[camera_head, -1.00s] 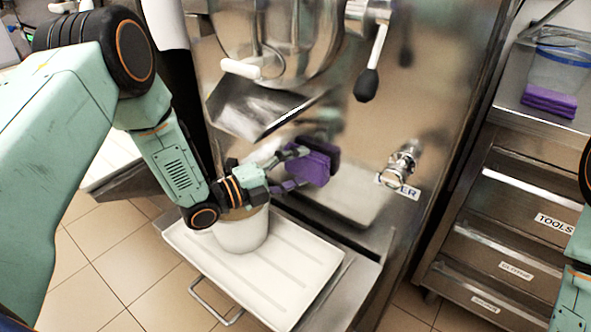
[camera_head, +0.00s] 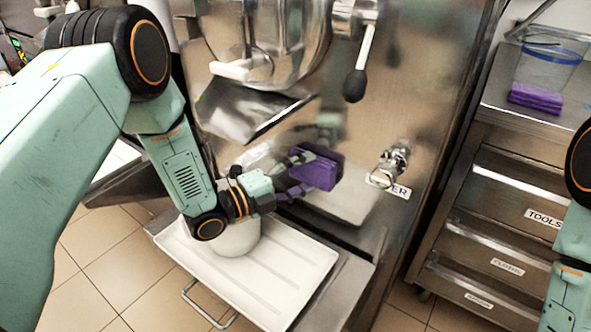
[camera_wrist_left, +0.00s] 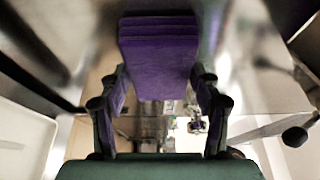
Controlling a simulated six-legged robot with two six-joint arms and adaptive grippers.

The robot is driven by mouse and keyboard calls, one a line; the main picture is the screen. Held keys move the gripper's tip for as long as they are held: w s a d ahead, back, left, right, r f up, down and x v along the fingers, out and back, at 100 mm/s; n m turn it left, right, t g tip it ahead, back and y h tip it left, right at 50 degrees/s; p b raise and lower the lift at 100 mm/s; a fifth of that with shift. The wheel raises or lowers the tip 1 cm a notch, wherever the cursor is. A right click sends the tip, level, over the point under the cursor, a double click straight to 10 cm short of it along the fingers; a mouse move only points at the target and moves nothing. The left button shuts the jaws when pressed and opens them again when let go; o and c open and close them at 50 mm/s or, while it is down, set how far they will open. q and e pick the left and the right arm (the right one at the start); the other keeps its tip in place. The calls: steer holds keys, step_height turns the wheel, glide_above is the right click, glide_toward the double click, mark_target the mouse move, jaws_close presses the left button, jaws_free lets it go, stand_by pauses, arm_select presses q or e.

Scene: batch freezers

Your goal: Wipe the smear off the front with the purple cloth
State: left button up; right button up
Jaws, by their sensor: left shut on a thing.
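My left gripper (camera_head: 290,178) is shut on the folded purple cloth (camera_head: 316,170) and holds it up close to the steel front (camera_head: 345,130) of the freezer. In the left wrist view the cloth (camera_wrist_left: 158,58) sits between the two fingers (camera_wrist_left: 160,100), flat against or very near the shiny metal; I cannot tell if it touches. A pale whitish patch (camera_head: 257,154), perhaps the smear, shows on the front just left of the cloth, partly behind the gripper. Of my right arm only a part shows at the right edge; its gripper is out of view.
A white tub (camera_head: 237,238) stands on the white tray (camera_head: 290,285) under my left wrist. A steel chute (camera_head: 240,108), a black-knobbed lever (camera_head: 357,82) and a tap (camera_head: 390,160) stick out around the cloth. A drawer cabinet (camera_head: 500,205) at right carries another purple cloth stack (camera_head: 536,97).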

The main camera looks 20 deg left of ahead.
arm_select(q)
steer(key=shift+s+d, duration=0.1)
steer(key=shift+d, duration=0.15)
steer(key=shift+w+a+r, duration=0.1)
steer(key=shift+w+a, duration=0.25)
steer(key=shift+a, duration=0.3)
steer(key=shift+w+a+r, duration=0.1)
steer(key=shift+w+a, duration=0.25)
steer(key=shift+a, duration=0.25)
steer(key=shift+w+a, duration=0.35)
steer(key=shift+a, duration=0.3)
steer(key=shift+s+a+f+p, duration=0.1)
steer(key=shift+s+a+p, duration=0.15)
steer(key=shift+s+p, duration=0.35)
steer(key=s, duration=0.1)
steer(key=s+a+p, duration=0.1)
steer(key=s, duration=0.1)
steer(key=shift+s+p, duration=0.1)
steer(key=shift+p, duration=0.2)
steer(key=shift+s+a+f+p, duration=0.1)
steer(key=shift+s+a+p, duration=0.15)
steer(key=shift+s, duration=0.5)
steer(key=shift+d, duration=0.1)
